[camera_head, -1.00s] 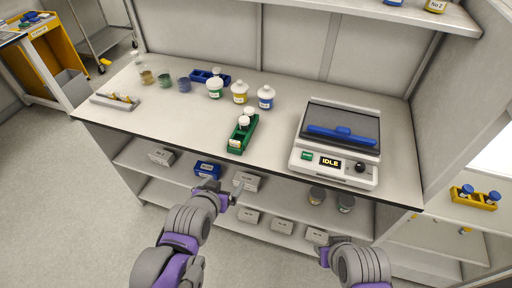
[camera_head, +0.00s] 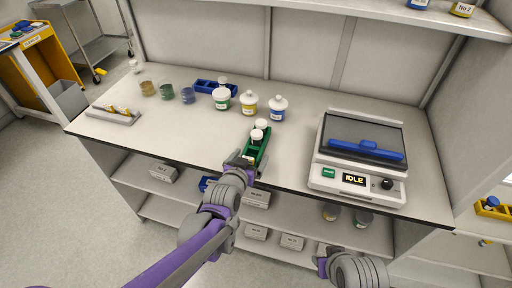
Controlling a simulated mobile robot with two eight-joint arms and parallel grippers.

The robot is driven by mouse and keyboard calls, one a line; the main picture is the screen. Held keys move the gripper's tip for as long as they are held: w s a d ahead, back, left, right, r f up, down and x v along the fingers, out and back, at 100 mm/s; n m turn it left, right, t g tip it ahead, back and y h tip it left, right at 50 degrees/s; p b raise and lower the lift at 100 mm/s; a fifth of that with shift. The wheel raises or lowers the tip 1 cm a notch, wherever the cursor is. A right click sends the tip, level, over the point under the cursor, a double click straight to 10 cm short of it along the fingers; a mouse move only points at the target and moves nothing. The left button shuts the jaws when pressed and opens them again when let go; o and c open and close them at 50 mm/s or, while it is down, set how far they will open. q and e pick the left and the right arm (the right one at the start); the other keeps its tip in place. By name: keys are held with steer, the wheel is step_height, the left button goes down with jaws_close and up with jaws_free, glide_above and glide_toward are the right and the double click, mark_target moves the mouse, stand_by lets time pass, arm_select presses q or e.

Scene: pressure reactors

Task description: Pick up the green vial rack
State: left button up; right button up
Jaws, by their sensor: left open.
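The green vial rack (camera_head: 263,153) stands on the bench top near its front edge, holding white-capped vials (camera_head: 259,130). My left gripper (camera_head: 243,162) is open at the near end of the rack and overlaps its lower part in the picture. I cannot tell whether the fingers touch it or stand around it. My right gripper (camera_head: 322,262) is at the bottom of the view, low in front of the shelves, and its fingers are not clear.
The device reading IDLE (camera_head: 358,160) stands right of the rack. Behind are white-lidded jars (camera_head: 249,104) and a blue rack (camera_head: 205,86). A grey tray (camera_head: 112,113) lies at the left. The bench between tray and green rack is clear. Shelves with boxes (camera_head: 163,172) are below.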

mark_target(256, 147)
arm_select(q)
steer(key=shift+x, duration=1.5)
steer(key=shift+a, duration=0.1)
steer(key=c, duration=1.4)
